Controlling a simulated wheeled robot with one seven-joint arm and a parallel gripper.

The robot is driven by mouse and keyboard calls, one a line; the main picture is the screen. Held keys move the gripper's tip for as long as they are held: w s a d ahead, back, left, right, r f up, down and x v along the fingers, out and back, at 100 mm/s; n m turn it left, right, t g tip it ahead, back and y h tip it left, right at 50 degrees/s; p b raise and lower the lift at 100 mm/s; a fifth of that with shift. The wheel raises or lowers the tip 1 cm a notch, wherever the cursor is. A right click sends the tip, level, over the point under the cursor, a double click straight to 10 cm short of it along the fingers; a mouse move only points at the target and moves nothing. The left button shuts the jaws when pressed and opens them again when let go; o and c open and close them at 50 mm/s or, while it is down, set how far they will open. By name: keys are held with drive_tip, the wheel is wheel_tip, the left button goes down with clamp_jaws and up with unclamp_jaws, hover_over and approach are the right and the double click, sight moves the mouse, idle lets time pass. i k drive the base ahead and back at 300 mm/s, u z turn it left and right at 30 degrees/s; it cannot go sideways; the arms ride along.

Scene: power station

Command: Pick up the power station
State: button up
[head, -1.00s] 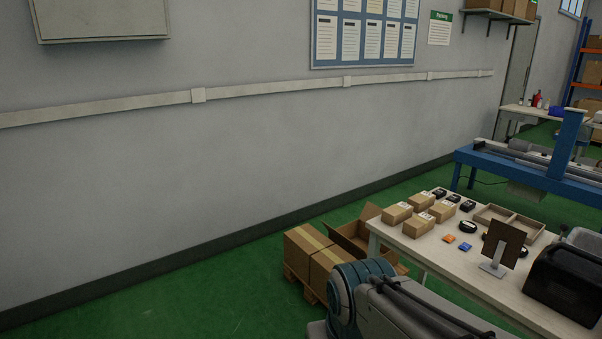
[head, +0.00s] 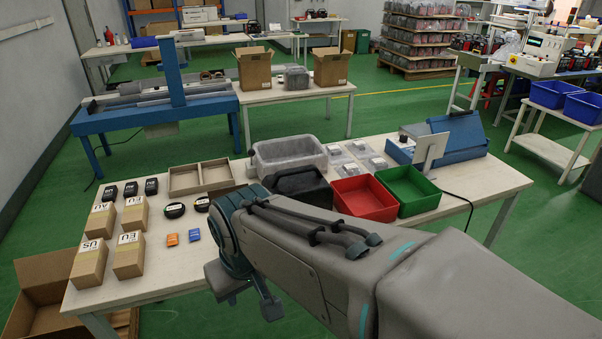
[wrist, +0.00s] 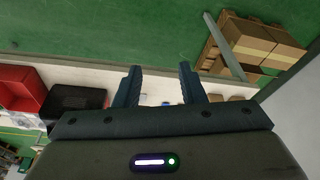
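A black boxy unit with a top handle, which looks like the power station (head: 300,186), stands on the white work table (head: 265,262). It sits behind my arm in the head view, between the grey bin and the red tray, and my arm hides its lower front. The same black unit (wrist: 78,98) shows at the left of the wrist view. My gripper (wrist: 160,67) has its two dark fingers apart with nothing held between them. It is off to one side of the black unit and not touching it.
A red tray (head: 364,198) and a green tray (head: 406,190) stand right of the unit. A grey bin (head: 289,154) is just behind it. Small boxes (head: 130,254) and black gadgets fill the table's left side.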

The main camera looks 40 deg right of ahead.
sight(306, 183)
drive_tip(key=z, duration=0.65)
drive_tip(key=i, duration=0.95)
drive_tip(key=z, duration=0.5)
